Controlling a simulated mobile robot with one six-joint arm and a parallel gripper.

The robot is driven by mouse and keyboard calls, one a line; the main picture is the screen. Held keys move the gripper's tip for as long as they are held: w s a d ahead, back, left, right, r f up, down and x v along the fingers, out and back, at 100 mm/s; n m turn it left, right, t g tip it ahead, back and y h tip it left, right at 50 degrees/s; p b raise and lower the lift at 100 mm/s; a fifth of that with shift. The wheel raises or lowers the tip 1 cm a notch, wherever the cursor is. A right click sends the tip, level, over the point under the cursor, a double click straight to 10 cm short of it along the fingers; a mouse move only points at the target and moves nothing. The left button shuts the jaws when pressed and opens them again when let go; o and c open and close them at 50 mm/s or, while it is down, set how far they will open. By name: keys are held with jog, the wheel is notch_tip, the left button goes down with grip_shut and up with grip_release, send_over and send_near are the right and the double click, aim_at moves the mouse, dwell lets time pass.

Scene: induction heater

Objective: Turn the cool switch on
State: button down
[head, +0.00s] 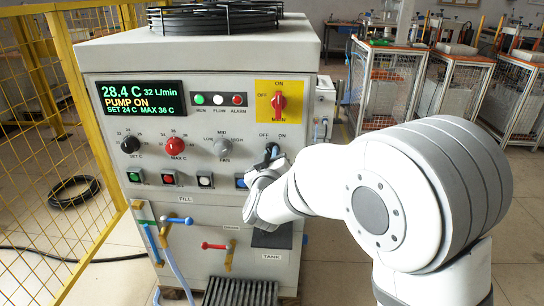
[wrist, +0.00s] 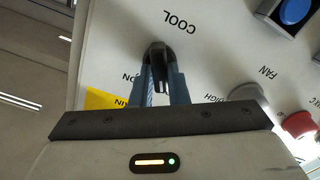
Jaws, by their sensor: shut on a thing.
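The cool switch is a small black knob on the grey front panel, with OFF and ON marked above it in the head view (head: 272,150). In the wrist view, turned upside down, the black knob (wrist: 158,50) sits beside the COOL label. My gripper (wrist: 161,78) is shut on this knob, one finger on each side. In the head view my gripper (head: 264,170) reaches the panel from the right and hides most of the knob and its label.
The display (head: 141,99) reads 28.4 C and PUMP ON. A red main switch (head: 279,102) on a yellow plate is above, the grey fan knob (head: 222,147) left, and a blue button (head: 241,181) below left. A yellow fence (head: 68,80) stands left.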

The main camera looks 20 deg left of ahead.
jog(key=shift+m+b, duration=0.3)
jog(key=shift+d+r+m+b, duration=0.1)
jog(key=shift+m+b, duration=2.75)
jog(key=shift+m, duration=0.65)
jog(key=c, duration=1.4)
grip_release()
jog(key=p+v, duration=0.1)
jog(key=v, duration=0.6)
jog(key=shift+s, duration=0.35)
jog(key=shift+d, duration=0.1)
